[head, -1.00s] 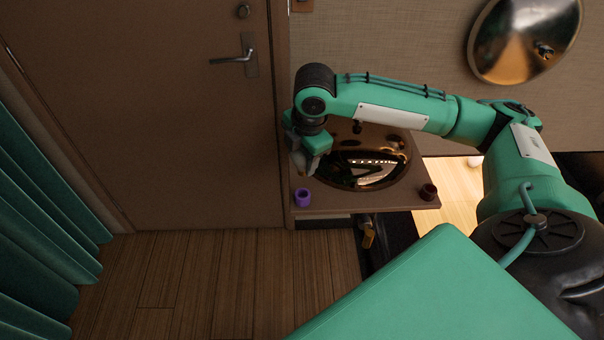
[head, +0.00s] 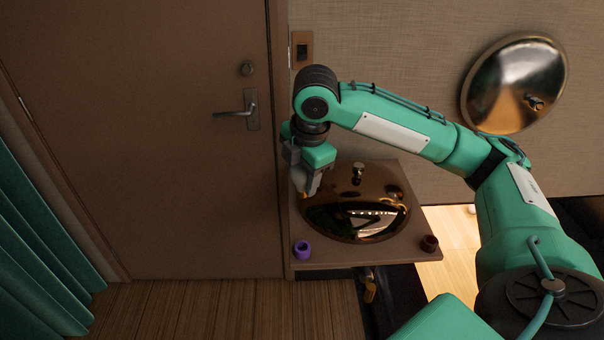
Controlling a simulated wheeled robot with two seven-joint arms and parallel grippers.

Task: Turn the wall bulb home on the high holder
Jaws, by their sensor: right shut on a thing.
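My right gripper (head: 306,184) hangs down over the left edge of a small brown shelf (head: 350,258), in front of the door side. It is shut on a small orange-tan thing (head: 304,194) that shows only partly between the fingers; I cannot tell for certain that it is the bulb. A shiny bronze dome (head: 345,215) with a small knob or bulb-like piece (head: 358,168) on its far side sits on the shelf. A second metal dome (head: 505,90) with a small dark fitting (head: 535,103) is on the wall. I cannot pick out the high holder. My left gripper is out of view.
A purple ring-like cup (head: 302,249) and a dark red one (head: 429,243) stand at the shelf's front corners. A brown door (head: 140,150) with a lever handle (head: 240,112) is at left. Teal curtains (head: 40,230) hang at far left. The wooden floor (head: 220,312) is clear.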

